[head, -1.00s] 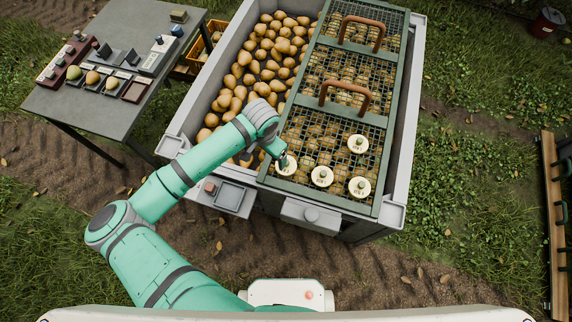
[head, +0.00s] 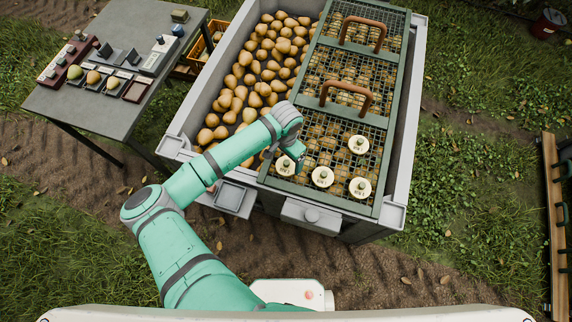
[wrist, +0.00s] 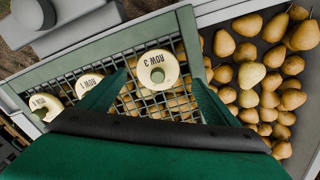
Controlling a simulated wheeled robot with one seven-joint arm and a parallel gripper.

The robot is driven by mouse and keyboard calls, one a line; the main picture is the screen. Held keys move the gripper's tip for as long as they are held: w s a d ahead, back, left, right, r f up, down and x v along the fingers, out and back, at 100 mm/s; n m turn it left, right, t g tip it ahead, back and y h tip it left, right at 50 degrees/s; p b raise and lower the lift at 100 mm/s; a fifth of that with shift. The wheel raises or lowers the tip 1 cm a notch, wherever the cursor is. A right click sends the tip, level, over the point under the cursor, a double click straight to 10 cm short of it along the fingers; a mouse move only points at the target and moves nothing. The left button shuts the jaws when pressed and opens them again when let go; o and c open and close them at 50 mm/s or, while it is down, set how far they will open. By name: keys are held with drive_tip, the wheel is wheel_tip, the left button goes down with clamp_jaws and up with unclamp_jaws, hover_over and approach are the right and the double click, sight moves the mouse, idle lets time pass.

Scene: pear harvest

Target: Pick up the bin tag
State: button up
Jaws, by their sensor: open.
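In the head view my gripper (head: 297,164) is just beside the left tag.
The lid covers the right part of a grey bin (head: 404,165); loose pears (head: 240,85) fill its open left part. Two brown handles (head: 346,97) rise from the lid's farther panels. A grey table (head: 60,103) with instruments stands at the left. Grass lies at the right.

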sight(287, 162)
drive_tip(key=shift+s+d+f, duration=0.1)
drive_tip(key=shift+d+f, duration=0.05)
drive_tip(key=shift+f, duration=1.65)
drive_tip(key=c, duration=1.1)
drive_tip(key=shift+c, duration=0.2)
drive_tip(key=shift+r, duration=0.1)
drive_tip(key=shift+r, duration=0.55)
wheel_tip(287, 162, up, 2)
drive_tip(key=shift+d+r, duration=0.1)
drive_tip(key=s+d+r, duration=0.3)
drive_tip(key=r, duration=0.2)
drive_tip(key=shift+s, duration=0.25)
drive_tip(key=s+d+r, duration=0.1)
drive_tip(key=s+d, duration=0.1)
drive_tip(key=s+d+r, duration=0.3)
drive_tip(key=s, duration=0.2)
drive_tip(key=shift+d+r, duration=0.25)
drive_tip(key=shift+d, duration=0.25)
